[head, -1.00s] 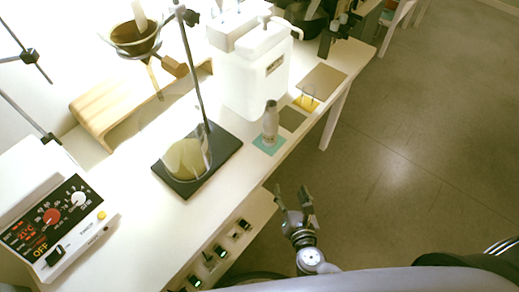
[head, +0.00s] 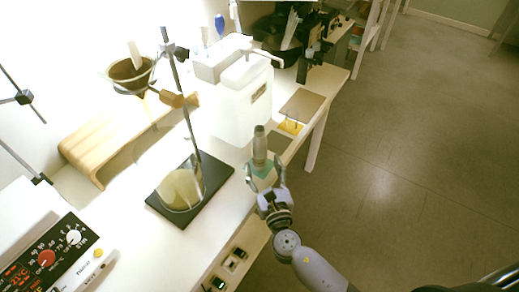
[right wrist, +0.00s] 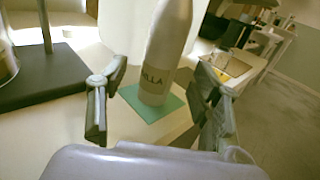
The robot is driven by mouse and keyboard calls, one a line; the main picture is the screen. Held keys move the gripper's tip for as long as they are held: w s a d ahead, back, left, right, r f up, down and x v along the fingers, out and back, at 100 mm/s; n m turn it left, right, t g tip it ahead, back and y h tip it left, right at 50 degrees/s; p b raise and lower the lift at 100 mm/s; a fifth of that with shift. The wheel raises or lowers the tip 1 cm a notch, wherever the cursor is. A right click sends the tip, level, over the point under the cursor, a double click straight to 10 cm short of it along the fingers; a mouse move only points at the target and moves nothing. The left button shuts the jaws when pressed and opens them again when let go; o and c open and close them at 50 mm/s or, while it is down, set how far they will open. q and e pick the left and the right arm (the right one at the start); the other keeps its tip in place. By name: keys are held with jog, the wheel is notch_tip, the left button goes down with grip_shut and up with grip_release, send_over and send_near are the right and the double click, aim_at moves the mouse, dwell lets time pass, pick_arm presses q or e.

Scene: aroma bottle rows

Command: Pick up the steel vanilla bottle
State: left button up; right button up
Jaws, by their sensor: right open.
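The steel vanilla bottle (head: 260,146) stands upright on a small green mat (head: 268,172) near the right edge of the white table. In the right wrist view the bottle (right wrist: 165,50) carries a label with the letters "ILLA", and its top is cut off. My right gripper (head: 264,175) is at the table edge, in front of the bottle. Its fingers (right wrist: 160,100) are open, one to each side of the bottle in the wrist picture, with gaps showing. I cannot tell how far the bottle stands between them. My left gripper is not in view.
A black stand base (head: 217,172) with a round-bottomed glass flask (head: 180,188) is left of the bottle. A white canister (head: 232,105) stands behind it. A hot plate device (head: 50,255) is at the lower left. The floor on the right is clear.

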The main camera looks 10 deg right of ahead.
aim_at(261, 158)
jog(key=w, duration=0.5)
jog(key=shift+w, duration=0.35)
jog(key=shift+r, duration=0.1)
jog(key=shift+c, duration=0.6)
grip_shut()
jog(key=shift+r, duration=0.1)
